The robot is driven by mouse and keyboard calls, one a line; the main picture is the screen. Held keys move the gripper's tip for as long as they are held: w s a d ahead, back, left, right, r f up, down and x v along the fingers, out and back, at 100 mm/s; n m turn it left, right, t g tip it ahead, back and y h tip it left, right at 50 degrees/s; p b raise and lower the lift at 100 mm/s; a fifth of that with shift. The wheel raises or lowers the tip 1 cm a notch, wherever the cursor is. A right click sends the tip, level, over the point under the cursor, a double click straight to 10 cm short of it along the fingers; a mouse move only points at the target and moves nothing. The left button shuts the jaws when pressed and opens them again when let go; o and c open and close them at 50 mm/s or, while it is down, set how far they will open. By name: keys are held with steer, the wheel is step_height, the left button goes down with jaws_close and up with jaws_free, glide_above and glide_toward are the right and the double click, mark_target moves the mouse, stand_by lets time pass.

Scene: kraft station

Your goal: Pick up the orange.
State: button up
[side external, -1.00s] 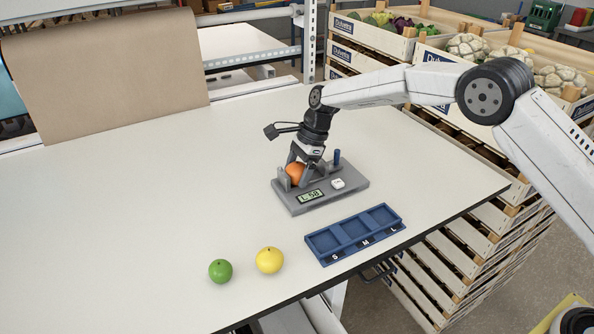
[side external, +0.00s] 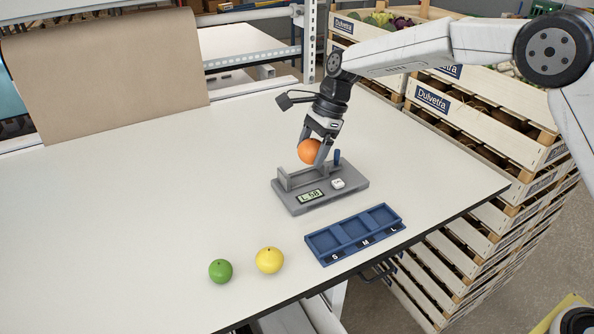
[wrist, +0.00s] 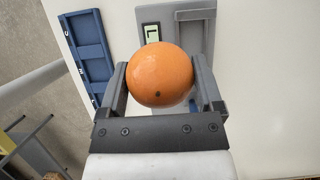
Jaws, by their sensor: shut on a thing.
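The orange (side external: 309,151) is held between the two fingers of my gripper (side external: 315,148), a little above the grey measuring device (side external: 300,208). In the wrist view the orange (wrist: 160,74) fills the space between the fingers, with one finger on each side. The device has a small display that appears to read "L:58", a white button and a blue post. Its cradle between the grey uprights looks empty.
A blue tray (side external: 327,260) with compartments marked S, M and L lies near the table's front edge. A green fruit (side external: 220,271) and a yellow fruit (side external: 269,260) sit left of it. Stacked crates (side external: 470,110) stand beyond the right edge. The table's left side is clear.

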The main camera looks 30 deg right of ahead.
steer(key=s+d+r, duration=0.2)
steer(key=s+r, duration=0.2)
steer(key=s, duration=0.5)
steer(key=shift+r, duration=0.25)
steer(key=shift+s+d, duration=0.1)
stand_by(0.3)
glide_above(377, 220)
steer(key=d, duration=0.2)
step_height(377, 220, down, 8)
steer(key=shift+a, duration=0.25)
steer(key=shift+f, duration=0.15)
steer(key=shift+f, duration=2.7)
steer(key=shift+f, duration=0.6)
stand_by(0.4)
